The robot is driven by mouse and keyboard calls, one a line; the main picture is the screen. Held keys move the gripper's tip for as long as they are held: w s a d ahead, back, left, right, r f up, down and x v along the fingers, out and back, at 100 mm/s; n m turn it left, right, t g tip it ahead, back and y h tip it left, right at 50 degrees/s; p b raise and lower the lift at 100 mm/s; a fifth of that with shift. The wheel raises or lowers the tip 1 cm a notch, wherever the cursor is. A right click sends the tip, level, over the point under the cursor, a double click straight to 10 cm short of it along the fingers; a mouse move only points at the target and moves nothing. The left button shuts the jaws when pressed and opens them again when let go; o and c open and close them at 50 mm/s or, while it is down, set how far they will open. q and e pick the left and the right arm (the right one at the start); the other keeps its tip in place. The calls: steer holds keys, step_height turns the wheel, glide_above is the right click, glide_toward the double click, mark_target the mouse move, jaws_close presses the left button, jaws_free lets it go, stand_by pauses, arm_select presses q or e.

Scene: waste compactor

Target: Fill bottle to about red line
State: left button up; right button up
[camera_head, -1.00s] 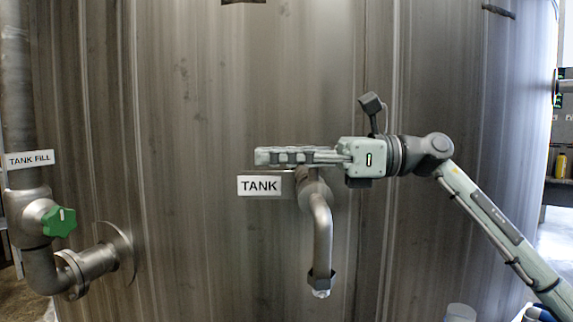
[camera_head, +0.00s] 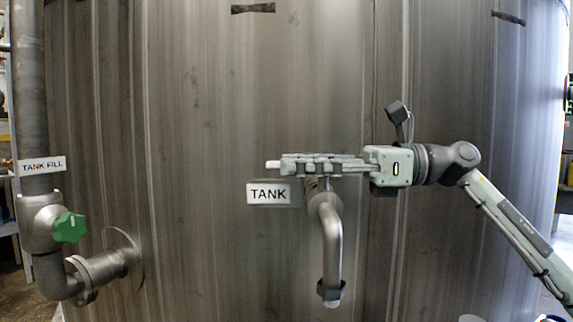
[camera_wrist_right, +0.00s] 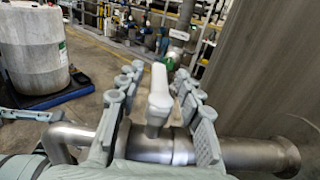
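The tank's outlet pipe (camera_head: 332,240) bends down beside a "TANK" sign (camera_head: 269,194). Its valve has a pale lever handle (camera_wrist_right: 160,88), which stands up from the pipe in the right wrist view. My right gripper (camera_head: 295,163) is at this valve, above the pipe. Its fingers are apart, one row on each side of the handle, with a visible gap to it. The rim of a pale container (camera_head: 471,318) just shows at the bottom edge of the head view. I cannot tell whether it is the bottle, and no red line shows. My left gripper is not in view.
A large metal tank (camera_head: 210,120) fills the background. At left a "TANK FILL" pipe (camera_head: 32,110) carries a green knob (camera_head: 69,228). The space between the two pipes is clear.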

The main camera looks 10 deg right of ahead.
steer(key=v, duration=0.9)
steer(key=shift+d, duration=0.35)
stand_by(0.8)
